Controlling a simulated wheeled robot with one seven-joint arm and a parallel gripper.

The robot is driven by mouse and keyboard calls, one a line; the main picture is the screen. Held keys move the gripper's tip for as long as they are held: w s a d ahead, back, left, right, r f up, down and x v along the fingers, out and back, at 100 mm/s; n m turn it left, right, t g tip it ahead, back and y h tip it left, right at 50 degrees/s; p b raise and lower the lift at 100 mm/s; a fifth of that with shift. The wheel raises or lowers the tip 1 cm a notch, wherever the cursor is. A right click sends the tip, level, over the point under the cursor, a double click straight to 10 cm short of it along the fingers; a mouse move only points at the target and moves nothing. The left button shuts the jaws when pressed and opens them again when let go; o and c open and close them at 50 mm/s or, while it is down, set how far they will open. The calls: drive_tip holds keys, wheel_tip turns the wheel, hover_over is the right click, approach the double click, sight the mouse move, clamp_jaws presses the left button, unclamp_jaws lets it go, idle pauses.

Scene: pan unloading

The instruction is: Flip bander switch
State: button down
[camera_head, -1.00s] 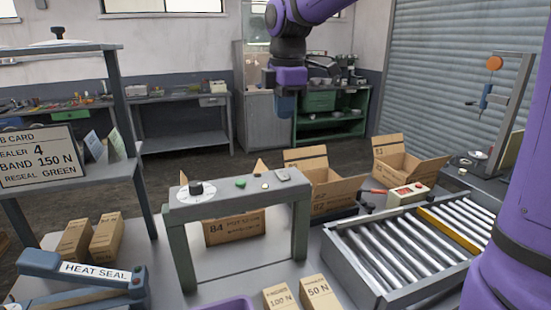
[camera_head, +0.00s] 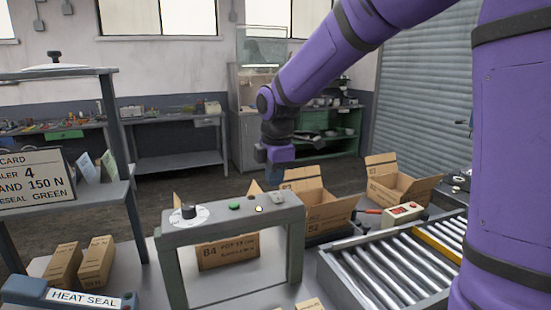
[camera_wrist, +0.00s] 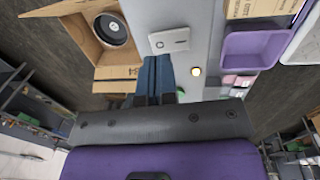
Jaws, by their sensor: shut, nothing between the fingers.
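The bander is a grey arch (camera_head: 226,229) standing on the table in the head view. My gripper (camera_head: 273,175) is shut and empty, pointing down above the right end of the arch. I cannot tell the gap to the switch; no contact is clear.
Open cardboard boxes (camera_head: 323,212) stand right of and behind the arch; one holds a dark round thing (camera_wrist: 111,29). A roller conveyor (camera_head: 385,262) lies at right. The heat sealer (camera_head: 75,297) is front left. A card (camera_head: 32,180) stands on the left shelf.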

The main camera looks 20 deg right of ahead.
sight(274, 194)
drive_tip(key=shift+w+f, duration=0.2)
drive_tip(key=shift+f, duration=1.1)
drive_tip(key=shift+f, duration=0.2)
drive_tip(key=shift+s, duration=0.2)
drive_tip(key=shift+s+r, duration=0.2)
drive_tip(key=shift+s, duration=0.35)
drive_tip(key=shift+r, duration=0.15)
